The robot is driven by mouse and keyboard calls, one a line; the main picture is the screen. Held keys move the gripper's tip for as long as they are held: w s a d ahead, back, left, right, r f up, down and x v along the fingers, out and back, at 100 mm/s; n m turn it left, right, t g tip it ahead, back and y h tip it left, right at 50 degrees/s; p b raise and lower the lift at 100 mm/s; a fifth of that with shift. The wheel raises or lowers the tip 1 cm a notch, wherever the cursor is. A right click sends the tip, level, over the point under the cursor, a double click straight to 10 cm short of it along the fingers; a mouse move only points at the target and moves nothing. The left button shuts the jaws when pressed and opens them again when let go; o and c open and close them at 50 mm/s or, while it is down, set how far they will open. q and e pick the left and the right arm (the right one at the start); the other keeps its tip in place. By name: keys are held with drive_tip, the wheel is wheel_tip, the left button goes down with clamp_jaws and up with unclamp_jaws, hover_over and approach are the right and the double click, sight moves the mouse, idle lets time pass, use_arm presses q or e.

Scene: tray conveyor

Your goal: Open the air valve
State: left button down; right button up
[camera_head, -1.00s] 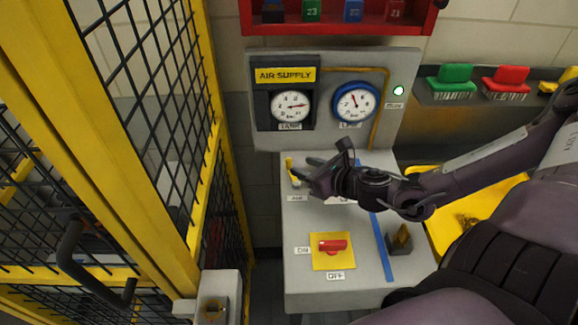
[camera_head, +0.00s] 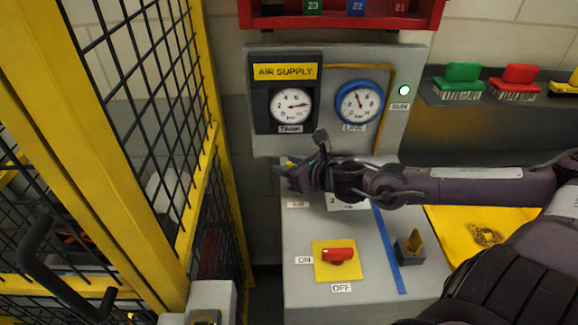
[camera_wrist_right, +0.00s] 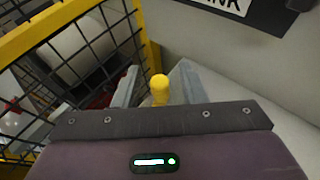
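The air valve's yellow handle (camera_head: 290,162) is at the far left of the grey panel, above the AIR label (camera_head: 297,204); my right gripper (camera_head: 287,167) mostly covers it in the head view. In the right wrist view the yellow knob (camera_wrist_right: 159,91) stands between the two fingers of my right gripper (camera_wrist_right: 160,84). The fingers are apart, with a visible gap on both sides of the knob. The valve's body is hidden. The tank gauge (camera_head: 291,105) and the blue-rimmed line gauge (camera_head: 359,104) are above. My left gripper is not in view.
A red switch (camera_head: 338,255) on a yellow plate is below, between ON and OFF labels. A small grey block with a yellow tab (camera_head: 410,247) is to its right. A yellow-framed mesh fence (camera_head: 225,170) stands close on the left. A green lamp (camera_head: 404,90) is lit.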

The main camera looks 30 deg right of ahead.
clamp_jaws()
drive_tip(key=m+h, duration=0.1)
drive_tip(key=m+h+b, duration=0.1)
drive_tip(key=d+h+b, duration=0.1)
drive_tip(key=shift+s+d+f+m, duration=0.1)
drive_tip(key=shift+s+f+m, duration=0.15)
drive_tip(key=shift+m, duration=0.15)
drive_tip(key=shift+s+d+r+m+h+b, duration=0.2)
drive_tip(key=shift+m+h+b, duration=0.35)
drive_tip(key=shift+h, duration=0.25)
drive_tip(key=shift+w, duration=0.1)
unclamp_jaws()
